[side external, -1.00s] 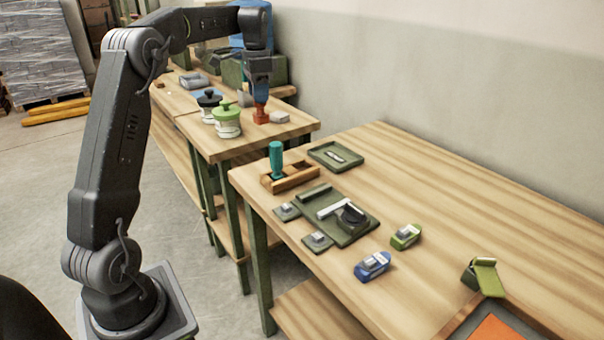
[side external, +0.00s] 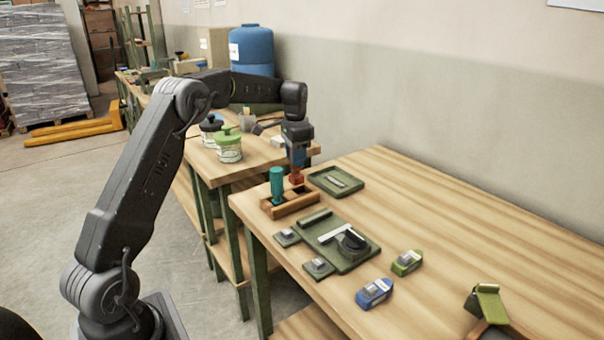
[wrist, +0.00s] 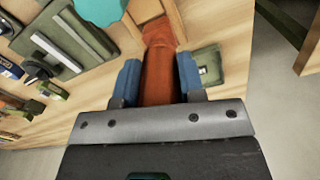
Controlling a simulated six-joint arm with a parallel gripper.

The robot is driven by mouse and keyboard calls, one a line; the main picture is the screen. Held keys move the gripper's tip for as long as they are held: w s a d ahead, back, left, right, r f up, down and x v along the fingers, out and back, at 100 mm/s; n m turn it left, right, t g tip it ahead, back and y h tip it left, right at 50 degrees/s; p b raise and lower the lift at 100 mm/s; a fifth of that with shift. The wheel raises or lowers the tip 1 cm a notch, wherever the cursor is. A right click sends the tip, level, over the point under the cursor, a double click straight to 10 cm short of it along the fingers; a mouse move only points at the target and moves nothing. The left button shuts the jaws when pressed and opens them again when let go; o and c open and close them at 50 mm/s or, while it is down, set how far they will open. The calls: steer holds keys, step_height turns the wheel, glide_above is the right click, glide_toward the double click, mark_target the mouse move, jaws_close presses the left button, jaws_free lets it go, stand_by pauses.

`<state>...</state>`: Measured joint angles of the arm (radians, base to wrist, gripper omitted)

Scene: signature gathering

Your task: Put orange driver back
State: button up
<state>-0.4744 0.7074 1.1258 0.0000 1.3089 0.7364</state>
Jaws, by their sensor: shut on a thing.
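The orange driver (wrist: 158,75) is between the blue fingers of my gripper (wrist: 160,82) in the wrist view, and the gripper is shut on it. In the side view my gripper (side external: 297,160) holds the orange driver (side external: 296,179) upright at the right end of the wooden holder (side external: 291,206). The holder also shows beyond the driver in the wrist view (wrist: 144,10). A teal driver (side external: 277,186) stands in the holder's left part. Whether the orange driver's lower end is inside the holder or just above it, I cannot tell.
A green tray (side external: 336,182) lies just right of the holder. A larger green tray (side external: 340,258) with a dark tool is in front. A green block (side external: 407,262) and a blue block (side external: 374,293) lie nearby. A green-lidded jar (side external: 229,148) stands on the other table. The right tabletop is mostly clear.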

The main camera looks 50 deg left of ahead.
mark_target(302, 175)
steer(key=shift+w+d+f, duration=0.45)
steer(key=shift+w+d, duration=0.05)
steer(key=shift+w, duration=0.15)
steer(key=shift+f, duration=2.05)
steer(key=shift+f, duration=0.15)
steer(key=o, duration=0.9)
